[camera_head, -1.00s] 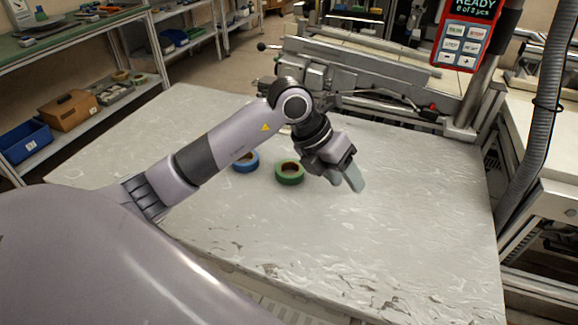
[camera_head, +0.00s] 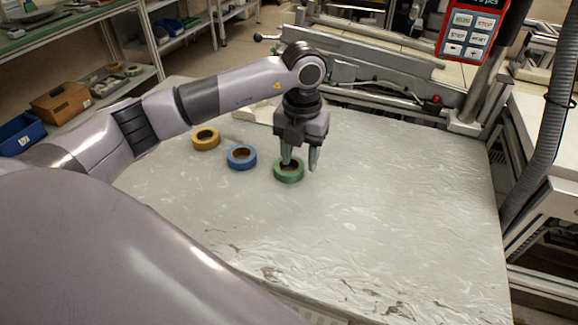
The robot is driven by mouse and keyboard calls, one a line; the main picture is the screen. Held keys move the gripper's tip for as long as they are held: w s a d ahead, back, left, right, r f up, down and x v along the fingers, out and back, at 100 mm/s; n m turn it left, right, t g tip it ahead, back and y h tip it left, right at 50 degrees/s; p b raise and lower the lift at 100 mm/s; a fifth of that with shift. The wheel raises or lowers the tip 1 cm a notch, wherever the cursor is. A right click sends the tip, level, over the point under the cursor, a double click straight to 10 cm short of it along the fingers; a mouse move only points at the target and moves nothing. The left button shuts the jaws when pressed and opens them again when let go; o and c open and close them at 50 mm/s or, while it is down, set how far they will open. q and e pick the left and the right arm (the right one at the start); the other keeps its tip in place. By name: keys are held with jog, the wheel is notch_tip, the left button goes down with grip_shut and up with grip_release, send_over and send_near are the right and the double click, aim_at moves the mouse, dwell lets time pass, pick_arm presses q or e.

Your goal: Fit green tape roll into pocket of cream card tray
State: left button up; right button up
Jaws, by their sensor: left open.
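The green tape roll (camera_head: 288,176) lies flat on the pale table. My left gripper (camera_head: 300,165) points down over it with fingers apart. One finger appears over or in the roll's hole and the other is just outside its right side; whether they touch it I cannot tell. A cream, flat-looking piece (camera_head: 252,115), likely the card tray, shows behind my left arm at the back of the table. It is mostly hidden, and no pocket can be made out. My right gripper is not in view.
A blue tape roll (camera_head: 241,157) and a yellow tape roll (camera_head: 206,138) lie to the left of the green one. The table (camera_head: 400,220) is clear to the right and front. A metal machine rail (camera_head: 380,65) borders the back. A grey hose (camera_head: 550,130) hangs at right.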

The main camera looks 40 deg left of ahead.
pick_arm(q)
notch_tip(320, 180, down, 2)
jog(key=shift+f, duration=0.1)
grip_shut()
